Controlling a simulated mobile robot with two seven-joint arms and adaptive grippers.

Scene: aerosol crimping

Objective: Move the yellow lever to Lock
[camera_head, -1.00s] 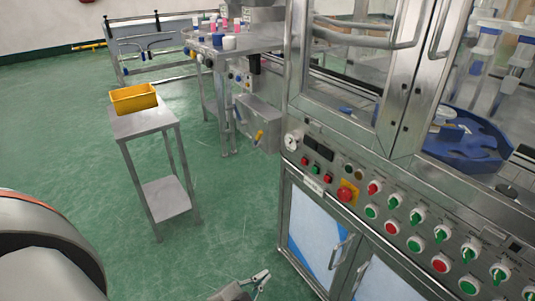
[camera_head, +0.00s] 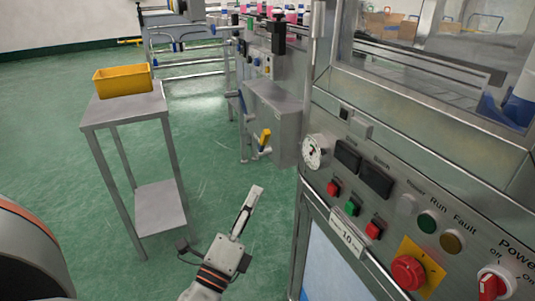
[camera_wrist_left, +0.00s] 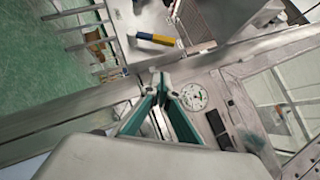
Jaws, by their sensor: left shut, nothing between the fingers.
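The yellow lever (camera_head: 265,138) sticks out from the side of a grey metal box beyond the control cabinet. It also shows in the left wrist view as a yellow handle (camera_wrist_left: 165,40) with a blue part beside it. My left gripper (camera_head: 256,192) is shut and empty, pointing up towards the lever from below, clearly apart from it. In the left wrist view its fingertips (camera_wrist_left: 160,80) meet below the lever in the picture. My right gripper is not in view.
The control cabinet with a gauge (camera_head: 315,151), a red emergency button (camera_head: 408,272) and several other buttons stands close on the right. A metal side table (camera_head: 125,108) bearing a yellow bin (camera_head: 122,80) stands at left. Green floor between them is free.

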